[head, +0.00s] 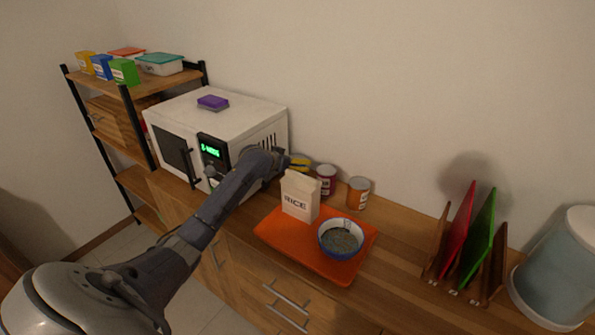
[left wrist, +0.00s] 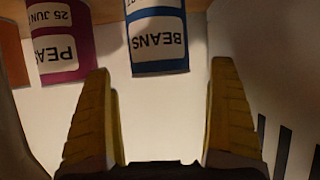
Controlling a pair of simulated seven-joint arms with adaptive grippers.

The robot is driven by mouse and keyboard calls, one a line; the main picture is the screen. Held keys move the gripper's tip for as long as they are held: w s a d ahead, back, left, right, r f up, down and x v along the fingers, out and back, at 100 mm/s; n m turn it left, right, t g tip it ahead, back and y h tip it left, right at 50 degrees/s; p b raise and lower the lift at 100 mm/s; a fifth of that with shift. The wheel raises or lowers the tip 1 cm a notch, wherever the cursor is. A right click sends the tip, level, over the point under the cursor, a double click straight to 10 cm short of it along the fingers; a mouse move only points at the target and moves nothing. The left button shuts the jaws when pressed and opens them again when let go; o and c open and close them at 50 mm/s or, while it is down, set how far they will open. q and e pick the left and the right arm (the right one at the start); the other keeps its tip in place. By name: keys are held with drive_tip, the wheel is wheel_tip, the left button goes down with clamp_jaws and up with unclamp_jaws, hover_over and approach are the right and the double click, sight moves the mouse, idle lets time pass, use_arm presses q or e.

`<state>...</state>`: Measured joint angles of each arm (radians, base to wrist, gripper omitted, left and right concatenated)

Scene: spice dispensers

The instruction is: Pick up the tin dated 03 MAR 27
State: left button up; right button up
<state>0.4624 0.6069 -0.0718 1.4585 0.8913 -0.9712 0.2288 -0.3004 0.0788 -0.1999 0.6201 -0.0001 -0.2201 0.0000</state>
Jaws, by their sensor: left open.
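Tins stand on the wooden counter by the wall. In the left wrist view a blue-banded BEANS tin (left wrist: 157,38) lies ahead between my fingers, its date cut off by the top edge. A magenta PEAS tin (left wrist: 62,42) reading 25 JUN is left of it, and an orange tin (left wrist: 12,52) is cut off at the left edge. The head view shows the magenta tin (head: 326,182) and the orange tin (head: 358,194). I cannot read 03 MAR 27 on any tin. My left gripper (head: 299,162) is open and empty, its yellow fingers (left wrist: 164,68) apart. My right gripper is not in view.
A RICE carton (head: 298,200) and a blue bowl (head: 340,240) sit on an orange tray (head: 318,264) in front of the tins. A white microwave (head: 225,115) stands left of my gripper. A rack (head: 445,245) of boards is at right; counter between is clear.

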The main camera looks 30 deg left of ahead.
use_arm(q)
drive_tip(key=shift+x, duration=3.25)
drive_tip(key=shift+r, duration=0.1)
drive_tip(key=shift+c, duration=0.3)
drive_tip(key=shift+w+r, duration=0.1)
drive_tip(key=c, duration=1.9)
